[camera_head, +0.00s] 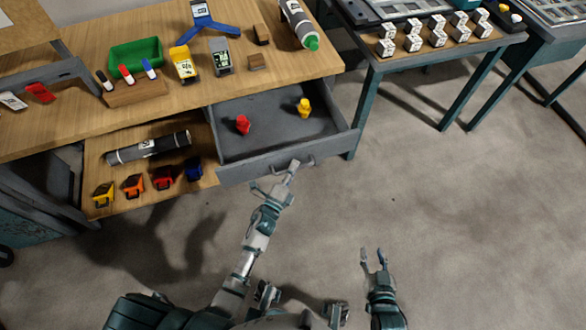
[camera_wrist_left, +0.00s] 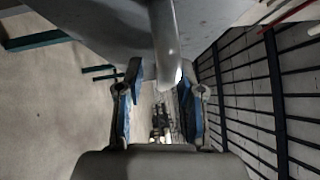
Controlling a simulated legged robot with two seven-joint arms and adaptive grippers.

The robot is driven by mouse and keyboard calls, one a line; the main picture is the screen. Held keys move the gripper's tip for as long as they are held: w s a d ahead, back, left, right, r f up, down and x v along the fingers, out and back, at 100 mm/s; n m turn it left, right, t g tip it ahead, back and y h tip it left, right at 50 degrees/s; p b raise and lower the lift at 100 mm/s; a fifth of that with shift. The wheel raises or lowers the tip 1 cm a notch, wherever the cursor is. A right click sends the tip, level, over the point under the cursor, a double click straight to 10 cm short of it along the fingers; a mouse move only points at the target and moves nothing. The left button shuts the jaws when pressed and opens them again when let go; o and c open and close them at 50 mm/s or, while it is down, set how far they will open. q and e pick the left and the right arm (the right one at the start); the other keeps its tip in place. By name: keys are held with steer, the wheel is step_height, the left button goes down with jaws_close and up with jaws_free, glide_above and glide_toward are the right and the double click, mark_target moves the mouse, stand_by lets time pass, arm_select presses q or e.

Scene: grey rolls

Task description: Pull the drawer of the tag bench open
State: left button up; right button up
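The grey drawer (camera_head: 270,136) under the right part of the wooden tag bench (camera_head: 90,118) stands pulled out, its inside showing. A red tag-like piece (camera_head: 243,124) and a yellow one (camera_head: 304,107) are in it. The handle (camera_head: 308,161) is on its front panel. My left gripper (camera_head: 272,188) is at the drawer front beside the handle. In the left wrist view its fingers (camera_wrist_left: 158,88) are apart, with the grey handle bar (camera_wrist_left: 165,35) reaching between them; contact is unclear. My right gripper (camera_head: 374,258) is open and empty over the floor, away from the bench.
On the bench top are a green tray (camera_head: 135,55), markers in a wooden block (camera_head: 136,93), a yellow device (camera_head: 184,65) and a spray can (camera_head: 298,22). Another table (camera_head: 430,50) stands right; floor between is clear.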

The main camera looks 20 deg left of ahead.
arm_select(q)
steer(key=v, duration=1.2)
steer(key=shift+f, duration=0.2)
steer(key=shift+w, duration=0.1)
